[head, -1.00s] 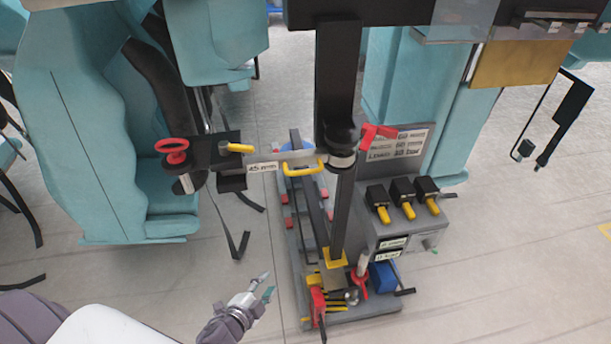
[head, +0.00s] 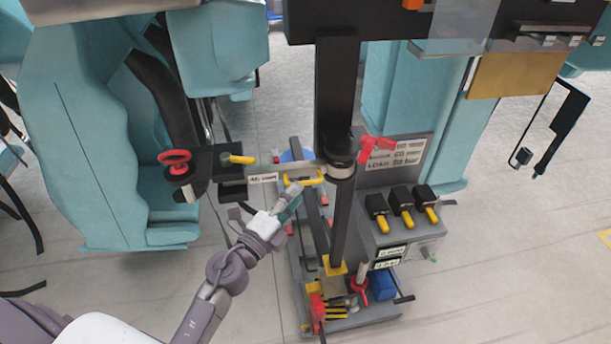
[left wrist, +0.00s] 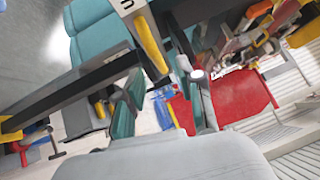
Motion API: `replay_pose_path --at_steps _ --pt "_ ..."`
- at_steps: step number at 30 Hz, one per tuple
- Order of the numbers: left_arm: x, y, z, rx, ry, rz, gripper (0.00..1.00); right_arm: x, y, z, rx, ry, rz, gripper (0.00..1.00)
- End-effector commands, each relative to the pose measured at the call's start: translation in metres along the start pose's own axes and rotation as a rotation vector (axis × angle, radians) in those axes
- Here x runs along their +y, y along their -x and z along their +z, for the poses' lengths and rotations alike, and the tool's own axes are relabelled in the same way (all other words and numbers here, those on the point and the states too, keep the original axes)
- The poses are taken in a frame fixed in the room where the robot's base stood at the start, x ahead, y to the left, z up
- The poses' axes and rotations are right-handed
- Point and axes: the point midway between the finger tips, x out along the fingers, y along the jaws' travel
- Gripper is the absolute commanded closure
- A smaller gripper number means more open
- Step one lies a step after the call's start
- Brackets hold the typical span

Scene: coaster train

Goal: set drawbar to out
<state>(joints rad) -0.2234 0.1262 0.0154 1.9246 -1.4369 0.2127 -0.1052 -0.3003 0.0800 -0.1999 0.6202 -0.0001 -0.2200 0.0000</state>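A grey flat bar (head: 267,170) with a small white label crosses beside the black post in the head view. It carries a yellow handle (head: 312,180) and looks like the drawbar, but the label is too small to read. My left gripper (head: 293,194) is at the left end of this handle. In the left wrist view, the teal fingers of the left gripper (left wrist: 155,100) stand apart, with a yellow handle (left wrist: 151,42) reaching between them. I cannot tell whether they touch it. My right gripper is not in view.
A red knob (head: 174,157) and a yellow lever (head: 241,159) sit left of the bar. A red lever (head: 373,147) and several yellow-tipped black switches (head: 403,205) are to the right of the post (head: 335,90). Teal seats (head: 95,150) flank the left side.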

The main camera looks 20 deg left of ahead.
Motion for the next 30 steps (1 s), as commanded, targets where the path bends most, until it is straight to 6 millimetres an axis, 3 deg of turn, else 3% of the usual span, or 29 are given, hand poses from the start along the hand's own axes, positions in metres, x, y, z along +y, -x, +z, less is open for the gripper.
replay_pose_path --at_steps 3,9,20,27,30 --pt "-0.002 -0.023 0.0 -0.001 0.002 -0.001 0.63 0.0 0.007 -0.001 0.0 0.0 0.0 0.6" --pt "0.0 -0.044 0.0 -0.001 0.003 0.001 0.63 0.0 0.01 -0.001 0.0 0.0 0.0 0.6" --pt "0.001 -0.049 0.0 0.0 0.002 0.001 0.63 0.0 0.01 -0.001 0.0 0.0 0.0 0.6" --pt "0.001 -0.048 0.0 -0.001 0.002 0.001 1.0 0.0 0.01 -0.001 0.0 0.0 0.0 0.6" --pt "0.001 -0.048 0.0 -0.001 0.002 0.001 1.0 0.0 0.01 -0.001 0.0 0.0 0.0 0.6"
